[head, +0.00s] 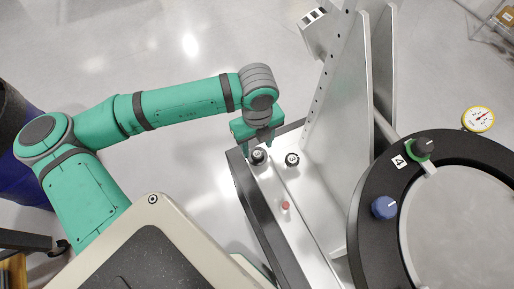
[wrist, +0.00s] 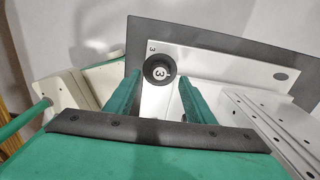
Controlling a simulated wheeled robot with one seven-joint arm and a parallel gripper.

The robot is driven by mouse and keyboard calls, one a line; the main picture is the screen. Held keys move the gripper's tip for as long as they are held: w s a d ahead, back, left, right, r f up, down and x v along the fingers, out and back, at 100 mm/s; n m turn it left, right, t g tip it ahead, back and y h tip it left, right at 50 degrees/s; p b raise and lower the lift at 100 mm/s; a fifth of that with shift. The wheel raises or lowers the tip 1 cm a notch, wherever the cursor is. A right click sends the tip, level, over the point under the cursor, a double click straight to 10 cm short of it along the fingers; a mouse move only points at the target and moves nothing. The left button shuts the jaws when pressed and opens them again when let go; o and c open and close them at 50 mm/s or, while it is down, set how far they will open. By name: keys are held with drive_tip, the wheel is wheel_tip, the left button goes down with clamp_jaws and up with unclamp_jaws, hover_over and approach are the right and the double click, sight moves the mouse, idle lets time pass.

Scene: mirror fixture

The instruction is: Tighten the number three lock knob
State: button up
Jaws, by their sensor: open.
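A tall perforated metal bracket (head: 335,120) rises to the right.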

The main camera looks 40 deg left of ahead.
sight(257, 154)
wheel_tip(257, 154, up, 7)
drive_tip(key=shift+r, duration=0.2)
idle(0.6)
